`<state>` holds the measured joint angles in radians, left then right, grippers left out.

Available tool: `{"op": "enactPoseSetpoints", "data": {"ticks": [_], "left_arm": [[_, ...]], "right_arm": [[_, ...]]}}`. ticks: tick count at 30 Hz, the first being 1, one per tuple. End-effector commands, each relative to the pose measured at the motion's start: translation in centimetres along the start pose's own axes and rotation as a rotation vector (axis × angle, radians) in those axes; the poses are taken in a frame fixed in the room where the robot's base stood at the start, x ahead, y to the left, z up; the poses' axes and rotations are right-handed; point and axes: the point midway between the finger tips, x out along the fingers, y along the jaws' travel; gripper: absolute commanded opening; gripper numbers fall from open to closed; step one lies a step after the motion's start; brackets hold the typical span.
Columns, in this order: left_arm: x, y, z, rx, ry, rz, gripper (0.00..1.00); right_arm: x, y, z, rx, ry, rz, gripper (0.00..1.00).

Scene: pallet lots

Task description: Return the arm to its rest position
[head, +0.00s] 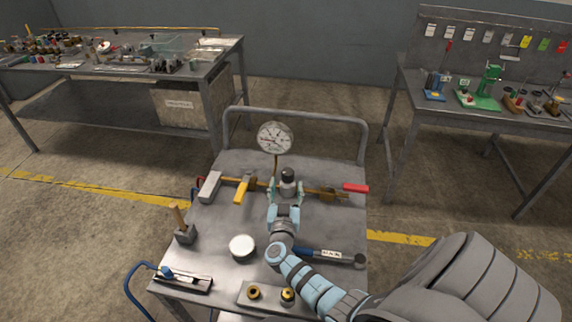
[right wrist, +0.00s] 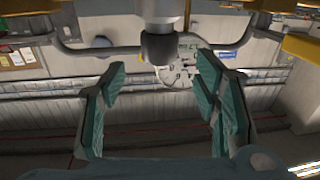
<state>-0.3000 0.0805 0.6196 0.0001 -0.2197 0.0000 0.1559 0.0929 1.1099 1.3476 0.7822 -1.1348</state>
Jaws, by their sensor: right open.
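My right gripper (head: 286,190) is over the middle of the grey cart (head: 220,225), its arm coming in from the bottom right. Its green fingers are open and spread apart in the right wrist view (right wrist: 160,95). A grey and dark cylindrical fitting (head: 288,177) stands at the fingertips, on or at a brass pipe assembly (head: 325,193) with a red handle. The fitting also shows at the top of the right wrist view (right wrist: 158,46). I cannot tell whether a finger touches it. A round dial gauge (head: 275,138) rises just behind. My left gripper is out of view.
On the cart are a grey block-headed tool (head: 209,187), a wooden-handled tool (head: 184,226), a white round lid (head: 242,246) and a blue-handled tool (head: 320,255) close to my arm. A bench (head: 225,50) stands back left, another (head: 405,85) back right.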

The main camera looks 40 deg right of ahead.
Motion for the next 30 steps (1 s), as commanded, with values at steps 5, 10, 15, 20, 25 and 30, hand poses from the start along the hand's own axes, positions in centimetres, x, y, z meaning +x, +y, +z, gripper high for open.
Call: {"op": "enactPoseSetpoints", "data": {"ticks": [5, 10, 15, 20, 25, 30], "left_arm": [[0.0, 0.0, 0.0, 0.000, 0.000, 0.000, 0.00], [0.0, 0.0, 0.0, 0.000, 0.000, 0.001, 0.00], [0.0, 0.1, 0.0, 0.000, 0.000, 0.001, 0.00], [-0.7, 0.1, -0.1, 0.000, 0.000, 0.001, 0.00], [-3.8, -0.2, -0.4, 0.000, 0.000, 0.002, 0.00], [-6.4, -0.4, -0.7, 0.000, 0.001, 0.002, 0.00]], "right_arm": [[-0.7, 0.0, -0.1, 0.000, 0.001, 0.001, 0.56], [-0.7, 0.0, 0.0, 0.000, 0.000, 0.001, 0.56], [-0.7, 0.0, 0.0, 0.000, 0.000, 0.001, 0.56], [-0.7, 0.0, -0.7, 0.000, 0.000, 0.001, 0.56], [-0.7, 0.0, -3.9, 0.000, 0.001, 0.001, 0.56], [-0.7, 0.0, -6.5, 0.000, 0.001, 0.001, 0.56]]}}
